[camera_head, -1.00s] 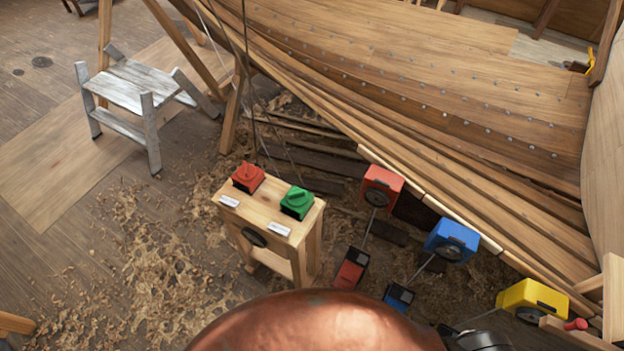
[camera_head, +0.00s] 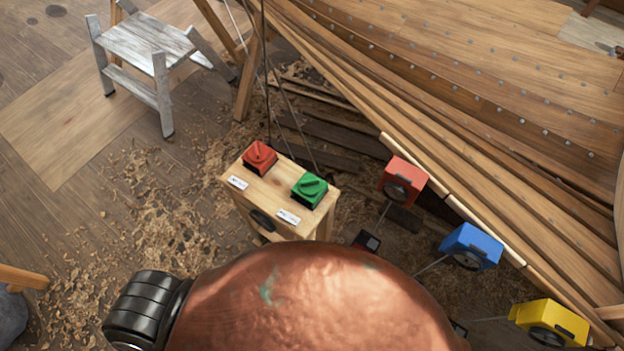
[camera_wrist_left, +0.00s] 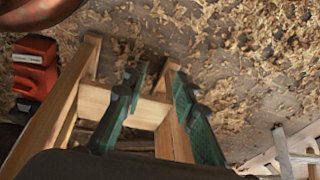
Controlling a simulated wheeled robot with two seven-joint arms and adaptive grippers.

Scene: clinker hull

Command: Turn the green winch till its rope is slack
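The green winch (camera_head: 310,190) sits on the right part of a small wooden stand (camera_head: 265,195), with a raised green handle on top. A red winch (camera_head: 260,157) sits to its left. Thin dark ropes (camera_head: 267,95) run up from behind the winches and look straight; which belongs to which is hard to tell. White labels (camera_head: 288,216) lie in front of each winch; their text is unreadable. In the left wrist view my left gripper (camera_wrist_left: 160,105) has its dark green fingers spread and empty, with wooden legs (camera_wrist_left: 85,100) beyond. My right gripper is out of view.
Red (camera_head: 403,181), blue (camera_head: 470,247) and yellow (camera_head: 549,322) boxes stand right of the stand, below the plank hull (camera_head: 480,110). A grey step stool (camera_head: 145,42) stands at the upper left.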

